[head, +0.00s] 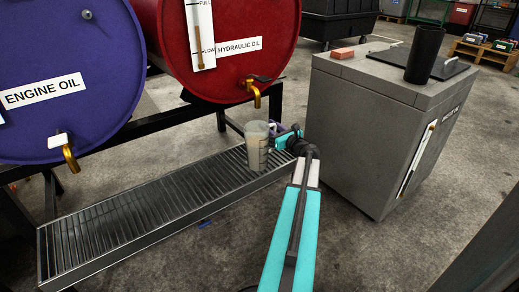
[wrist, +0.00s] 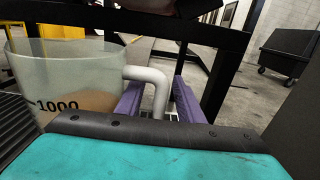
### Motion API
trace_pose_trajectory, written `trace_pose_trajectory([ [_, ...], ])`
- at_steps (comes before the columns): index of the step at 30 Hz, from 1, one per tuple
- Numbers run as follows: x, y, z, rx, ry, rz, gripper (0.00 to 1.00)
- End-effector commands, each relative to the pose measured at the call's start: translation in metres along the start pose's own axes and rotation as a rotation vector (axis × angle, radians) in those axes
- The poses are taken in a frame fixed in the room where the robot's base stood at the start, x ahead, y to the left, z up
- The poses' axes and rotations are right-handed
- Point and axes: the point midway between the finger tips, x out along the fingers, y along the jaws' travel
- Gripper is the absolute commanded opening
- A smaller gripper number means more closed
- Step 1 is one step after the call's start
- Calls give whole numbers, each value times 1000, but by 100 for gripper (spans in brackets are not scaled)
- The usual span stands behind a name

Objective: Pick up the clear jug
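The clear jug (head: 257,146) stands upright on the slatted drip tray (head: 140,207), near its right end and below the hydraulic oil tap (head: 254,95). In the wrist view the jug (wrist: 65,72) fills the left side, with a "1000" mark and something tan showing low in it. Its pale handle (wrist: 153,76) points towards my gripper (wrist: 162,98). My two purple fingers are apart, one on each side of the handle, with a gap showing at the right finger. In the head view my gripper (head: 277,129) is at the jug's right side, partly hidden by my arm.
A red hydraulic oil drum (head: 225,70) and a blue engine oil drum (head: 65,95) lie on a dark frame behind the tray. A grey cabinet (head: 350,135) with a black cylinder (head: 421,58) and a red block (head: 342,53) on top stands close at right.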

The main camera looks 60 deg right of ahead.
Motion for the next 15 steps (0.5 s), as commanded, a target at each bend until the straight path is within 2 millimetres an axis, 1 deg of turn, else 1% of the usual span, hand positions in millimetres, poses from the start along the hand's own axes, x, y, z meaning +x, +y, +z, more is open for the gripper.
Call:
trace_pose_trajectory([
  [13,-1,0,0,1,0,-1,34],
  [14,-1,0,0,1,0,-1,31],
  [15,-1,0,0,1,0,-1,24],
])
